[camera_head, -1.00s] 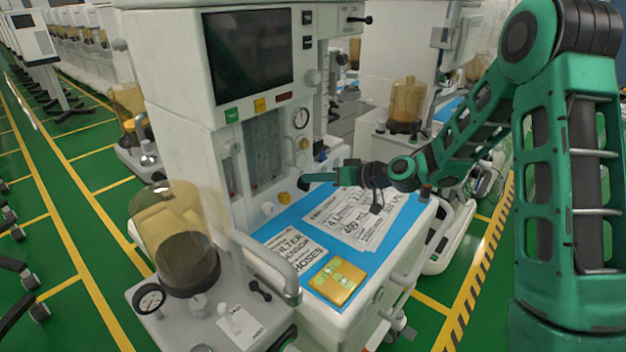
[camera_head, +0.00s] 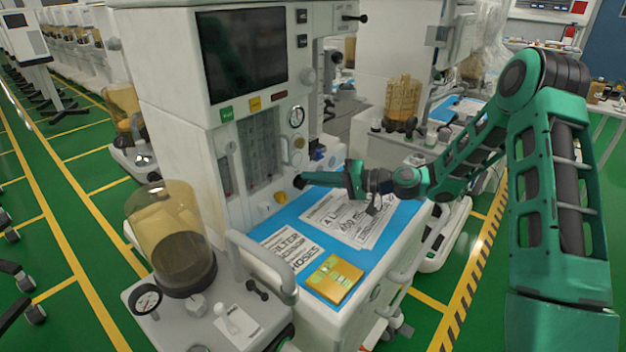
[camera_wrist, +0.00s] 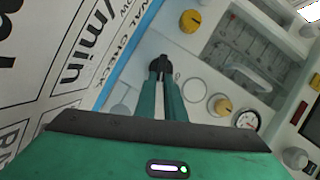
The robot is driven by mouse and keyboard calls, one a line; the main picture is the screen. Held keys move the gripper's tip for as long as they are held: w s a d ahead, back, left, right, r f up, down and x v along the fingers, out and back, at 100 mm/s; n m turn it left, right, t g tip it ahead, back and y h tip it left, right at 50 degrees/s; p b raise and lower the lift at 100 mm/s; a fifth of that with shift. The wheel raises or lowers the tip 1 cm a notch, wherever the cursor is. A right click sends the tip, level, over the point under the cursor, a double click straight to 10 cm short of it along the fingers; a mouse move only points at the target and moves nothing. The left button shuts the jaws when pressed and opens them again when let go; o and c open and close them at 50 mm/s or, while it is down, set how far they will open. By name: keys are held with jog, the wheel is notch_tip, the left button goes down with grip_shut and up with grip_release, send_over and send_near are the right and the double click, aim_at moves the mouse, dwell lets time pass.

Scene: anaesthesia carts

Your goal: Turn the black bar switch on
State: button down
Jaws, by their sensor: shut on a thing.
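The black bar switch (camera_wrist: 160,66) is a small dark piece low on the front panel of the anaesthesia cart, mostly covered by my fingertips. My gripper (camera_wrist: 161,73) has its two green fingers close together, shut on the switch at the panel. In the head view, my gripper (camera_head: 301,180) reaches in from the right, just above the blue work surface (camera_head: 294,212), with its tips at the panel. The exact angle of the switch is hard to tell.
Yellow knobs (camera_wrist: 190,21) and a round gauge (camera_wrist: 246,120) sit near the switch on the panel. Printed sheets (camera_head: 347,218) and a yellow packet (camera_head: 334,279) lie on the blue surface below my arm. A curved handle (camera_head: 262,262) stands at the left.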

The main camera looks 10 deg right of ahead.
jog(key=shift+w, duration=0.15)
dwell(0.3)
jog(key=c, duration=1.8)
grip_release()
jog(key=shift+f, duration=0.15)
jog(key=shift+c, duration=0.2)
jog(key=v, duration=1)
jog(key=shift+d, duration=0.4)
